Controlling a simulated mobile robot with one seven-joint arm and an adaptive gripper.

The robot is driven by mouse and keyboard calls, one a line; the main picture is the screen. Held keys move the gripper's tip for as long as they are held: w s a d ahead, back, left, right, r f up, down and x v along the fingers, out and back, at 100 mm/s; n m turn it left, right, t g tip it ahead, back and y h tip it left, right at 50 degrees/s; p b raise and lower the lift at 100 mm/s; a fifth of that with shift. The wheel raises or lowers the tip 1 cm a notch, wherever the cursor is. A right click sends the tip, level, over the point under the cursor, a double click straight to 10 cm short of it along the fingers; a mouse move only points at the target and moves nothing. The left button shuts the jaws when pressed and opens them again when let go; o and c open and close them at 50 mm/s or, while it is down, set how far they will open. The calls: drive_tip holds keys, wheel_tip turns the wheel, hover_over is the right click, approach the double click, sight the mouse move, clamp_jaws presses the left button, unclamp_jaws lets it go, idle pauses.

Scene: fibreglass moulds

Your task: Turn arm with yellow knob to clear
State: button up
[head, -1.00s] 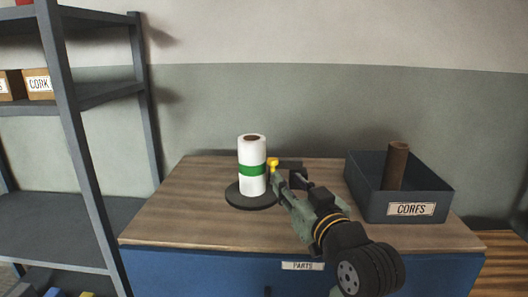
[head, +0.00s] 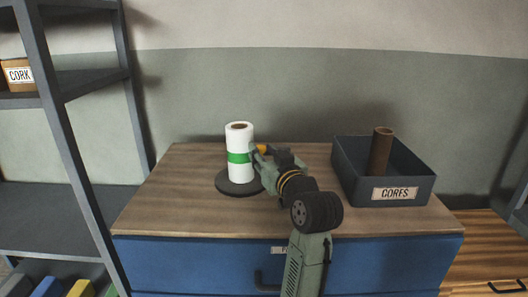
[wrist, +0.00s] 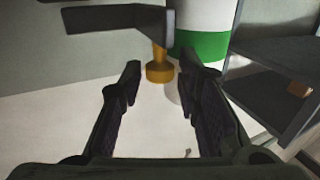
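A white roll with a green band (head: 239,168) stands upright on a round dark base (head: 228,188) on the wooden worktop. The dark arm (head: 287,157) is just right of the roll, partly hidden behind my gripper; its yellow knob (head: 262,149) is close beside the roll. In the wrist view the dark arm (wrist: 100,18) enters from the upper left, with the yellow knob (wrist: 159,70) at its end. My gripper (wrist: 159,66) is open. The knob appears in the gap between its fingertips, with space on both sides; contact is not visible. The roll (wrist: 202,40) is just behind.
A dark bin labelled CORES (head: 420,188) holds an upright brown tube (head: 380,152) at the worktop's right. A grey shelf rack (head: 60,140) stands at the left. The worktop's left part (head: 165,200) is bare.

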drive_tip(key=shift+c, duration=0.2)
clamp_jaws()
idle(0.5)
